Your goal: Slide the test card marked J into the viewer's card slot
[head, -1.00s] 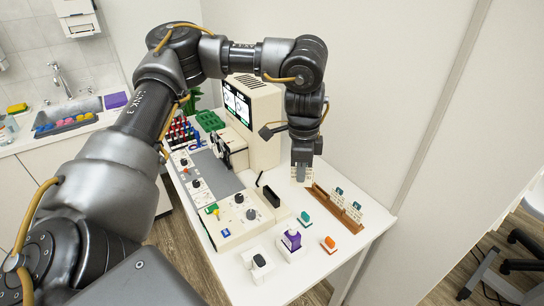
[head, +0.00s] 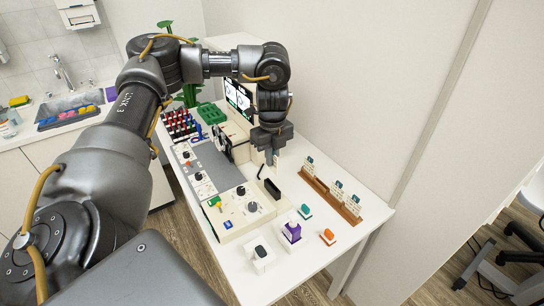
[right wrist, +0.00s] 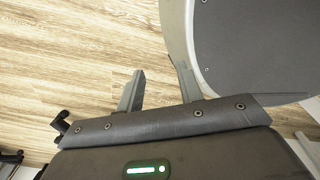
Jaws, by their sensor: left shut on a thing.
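My left gripper (head: 271,158) is shut on a small pale card (head: 276,160), held above the table between the viewer and the card rack. The card is mostly hidden by the fingers and I cannot read its mark. A brown rack (head: 330,193) at the right holds several upright pale cards with teal marks, too small to read. The beige viewer (head: 238,118) with a lit screen (head: 239,97) stands behind the gripper, partly covered by my arm. I cannot make out its card slot. My right gripper (right wrist: 160,68) is open and empty in the right wrist view, over the wood floor.
A control panel (head: 240,207) with knobs lies left of the gripper. White, purple, teal and orange small items stand near the table's front edge. A green tray (head: 211,113) and a rack of coloured pegs (head: 180,125) are at the back left. A sink (head: 68,108) is far left.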

